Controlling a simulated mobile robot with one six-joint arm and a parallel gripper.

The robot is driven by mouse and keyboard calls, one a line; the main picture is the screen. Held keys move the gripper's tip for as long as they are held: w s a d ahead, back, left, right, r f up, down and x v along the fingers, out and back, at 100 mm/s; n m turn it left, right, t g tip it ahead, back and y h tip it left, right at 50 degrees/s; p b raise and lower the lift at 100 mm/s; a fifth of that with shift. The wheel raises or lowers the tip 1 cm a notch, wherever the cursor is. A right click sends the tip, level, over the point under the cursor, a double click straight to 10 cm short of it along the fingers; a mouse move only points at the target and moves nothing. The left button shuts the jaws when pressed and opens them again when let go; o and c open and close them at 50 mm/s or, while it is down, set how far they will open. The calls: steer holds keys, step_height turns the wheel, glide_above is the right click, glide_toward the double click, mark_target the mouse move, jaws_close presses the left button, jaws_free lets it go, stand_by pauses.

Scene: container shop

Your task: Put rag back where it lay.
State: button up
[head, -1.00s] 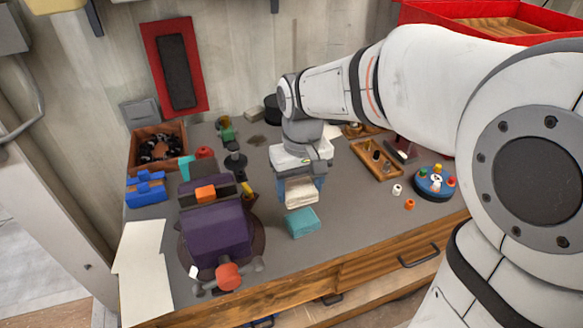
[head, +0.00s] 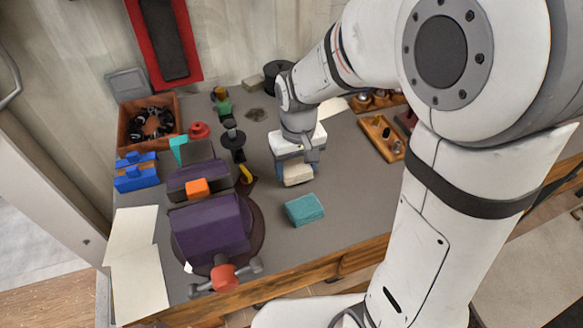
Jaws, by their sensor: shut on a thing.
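A cream folded cloth-like block, which I take for the rag (head: 298,174), is held at my gripper (head: 297,163) in the head view. My gripper points down over the middle of the bench and is shut on the rag. Parts of the rag's top and sides are hidden by the gripper. I cannot tell whether its underside touches the bench. A teal block (head: 304,210) lies on the grey bench top (head: 335,235), just in front of the rag and apart from it.
A purple vise (head: 210,228) with an orange block (head: 197,187) stands to the left. A wooden bin (head: 124,128) of dark parts, a blue block (head: 136,172) and white sheets (head: 138,275) are farther left. A wooden tray (head: 378,138) stands right. Bench between teal block and front edge is clear.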

steer(key=shift+f, duration=0.8)
steer(key=shift+f, duration=0.2)
steer(key=o, duration=1)
steer(key=shift+r, duration=0.1)
